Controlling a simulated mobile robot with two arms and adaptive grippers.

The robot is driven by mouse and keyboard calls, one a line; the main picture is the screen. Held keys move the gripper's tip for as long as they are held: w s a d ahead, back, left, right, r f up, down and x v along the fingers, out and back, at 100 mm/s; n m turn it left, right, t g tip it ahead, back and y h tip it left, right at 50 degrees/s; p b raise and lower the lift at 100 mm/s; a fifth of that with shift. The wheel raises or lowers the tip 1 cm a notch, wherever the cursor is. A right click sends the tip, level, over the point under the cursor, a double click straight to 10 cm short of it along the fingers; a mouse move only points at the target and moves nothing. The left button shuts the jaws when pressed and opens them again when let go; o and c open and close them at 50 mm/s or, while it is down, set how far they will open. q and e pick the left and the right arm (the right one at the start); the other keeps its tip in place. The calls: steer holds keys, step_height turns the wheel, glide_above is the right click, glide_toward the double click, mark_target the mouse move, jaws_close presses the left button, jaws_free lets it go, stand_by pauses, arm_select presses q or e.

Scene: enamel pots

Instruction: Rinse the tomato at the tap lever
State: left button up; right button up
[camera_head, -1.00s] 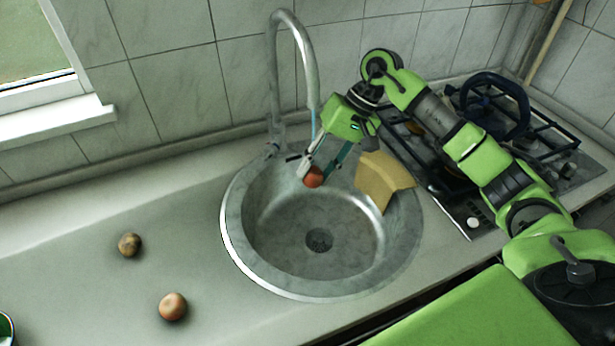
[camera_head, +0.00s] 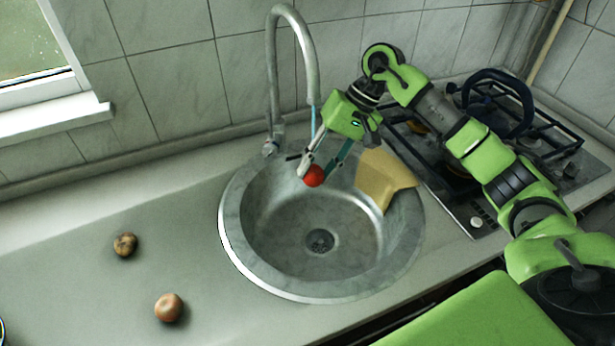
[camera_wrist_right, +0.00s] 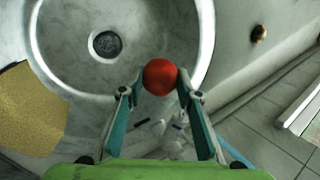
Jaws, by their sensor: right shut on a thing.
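The red tomato (camera_head: 314,176) is held between the fingertips of my right gripper (camera_head: 318,166), above the back part of the round metal sink (camera_head: 232,232). In the right wrist view the tomato (camera_wrist_right: 160,77) sits between the two teal-lined fingers, with the sink drain beyond it. The tall curved tap (camera_head: 273,85) stands behind the sink. A thin blue water stream (camera_head: 313,122) comes down from its spout toward the gripper; whether it meets the tomato is hard to tell. The tap lever (camera_head: 270,148) is low on the tap's left side. My left gripper is not in view.
A tan cloth or sponge (camera_head: 384,180) lies over the sink's right rim. A brownish round item (camera_head: 125,244) and an onion-like one (camera_head: 168,307) rest on the left counter. A stove (camera_head: 565,170) with a dark blue pot stands at the right.

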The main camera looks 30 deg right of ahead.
steer(key=s+a+b, duration=0.3)
steer(key=s, duration=0.4)
steer(key=shift+s, duration=0.25)
stand_by(0.5)
stand_by(1.1)
steer(key=s+a+r, duration=0.1)
steer(key=s+r, duration=0.3)
steer(key=shift+s+a+b, duration=0.3)
steer(key=shift+s+a, duration=0.05)
stand_by(0.5)
